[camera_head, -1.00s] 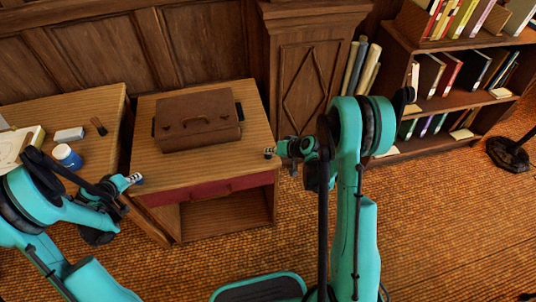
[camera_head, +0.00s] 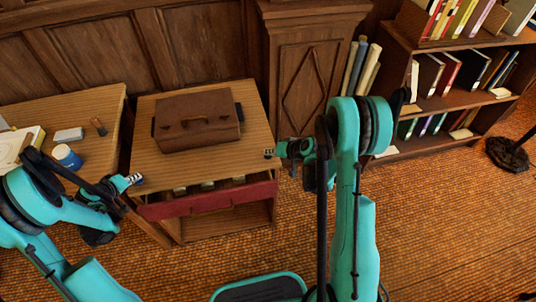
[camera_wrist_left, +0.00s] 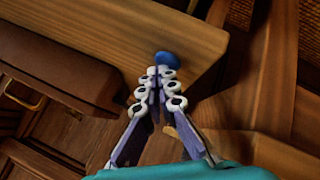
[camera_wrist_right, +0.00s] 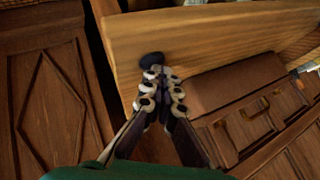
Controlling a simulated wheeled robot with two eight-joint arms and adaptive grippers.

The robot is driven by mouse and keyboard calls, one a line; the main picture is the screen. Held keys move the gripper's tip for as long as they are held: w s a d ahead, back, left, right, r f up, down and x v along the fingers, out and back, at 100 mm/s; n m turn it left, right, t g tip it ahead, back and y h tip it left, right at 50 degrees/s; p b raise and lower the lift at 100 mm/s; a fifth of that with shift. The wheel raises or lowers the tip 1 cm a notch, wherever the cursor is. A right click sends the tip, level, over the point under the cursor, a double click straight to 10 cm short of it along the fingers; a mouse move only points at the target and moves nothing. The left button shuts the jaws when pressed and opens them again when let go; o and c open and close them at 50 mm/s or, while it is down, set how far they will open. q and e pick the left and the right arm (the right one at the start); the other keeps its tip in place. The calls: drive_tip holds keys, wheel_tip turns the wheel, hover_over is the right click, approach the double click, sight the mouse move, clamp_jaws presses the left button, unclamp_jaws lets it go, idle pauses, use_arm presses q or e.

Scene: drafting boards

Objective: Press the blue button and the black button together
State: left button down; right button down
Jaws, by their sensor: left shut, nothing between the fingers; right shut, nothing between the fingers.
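The blue button (camera_wrist_left: 166,58) sits on the side of the wooden cabinet (camera_head: 160,174), directly at the tips of my left gripper (camera_wrist_left: 161,74), which is shut and empty. The black button (camera_wrist_right: 151,60) sits on the opposite side of the cabinet, at the tips of my right gripper (camera_wrist_right: 158,76), also shut and empty. Both sets of fingertips appear to meet their buttons. In the head view my left gripper (camera_head: 134,179) is at the cabinet's left side and my right gripper (camera_head: 270,153) at its right side. The cabinet's red-fronted drawer (camera_head: 208,199) stands partly open, with several pale items inside.
A brown briefcase (camera_head: 197,117) lies on the cabinet top. A desk (camera_head: 100,105) at the left holds a blue-and-white jar (camera_head: 66,156) and a white block (camera_head: 69,134). A bookshelf (camera_head: 405,60) stands at the right. The floor in front is clear.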

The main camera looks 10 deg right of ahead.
idle(0.7)
drive_tip(key=shift+r, duration=3.5)
use_arm(q)
drive_tip(key=shift+r+p, duration=0.5)
drive_tip(key=shift+r, duration=0.5)
use_arm(e)
drive_tip(key=shift+r, duration=0.5)
